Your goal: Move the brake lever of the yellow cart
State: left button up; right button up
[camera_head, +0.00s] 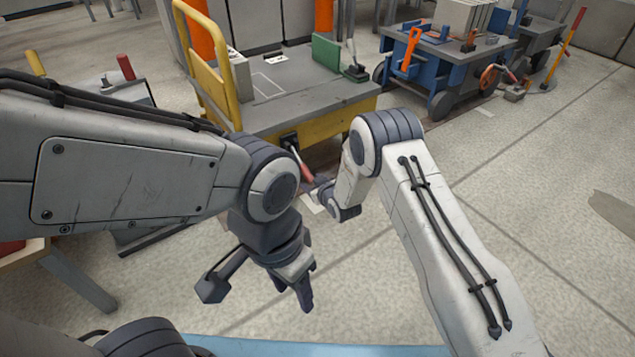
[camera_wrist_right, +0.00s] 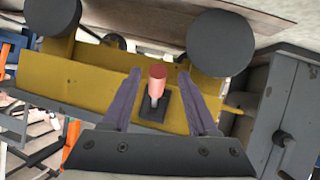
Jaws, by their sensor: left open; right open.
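The yellow cart (camera_head: 345,120) stands at the top middle of the head view, with a grey deck and a yellow push frame. Its brake lever (camera_head: 303,168) has a red handle and sits low on the cart's near side. In the right wrist view the lever (camera_wrist_right: 157,84) rises from a dark plate on the yellow side. My right gripper (camera_head: 322,190) is beside the lever; its open fingers (camera_wrist_right: 158,74) show on either side of the handle with gaps. I cannot tell how deep the handle is between them. My left gripper (camera_head: 293,288) is open and empty above the floor, nearer me.
A blue cart (camera_head: 445,65) with tools stands at the back right. A grey cart (camera_head: 110,90) with a red handle stands at the left, partly behind my left arm. A green block (camera_head: 326,52) is on the yellow cart's deck.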

jog(key=p+v, duration=0.3)
jog(key=v, duration=0.4)
jog(key=shift+s+p, duration=0.2)
jog(key=shift+p, duration=0.1)
jog(key=shift+r, duration=0.1)
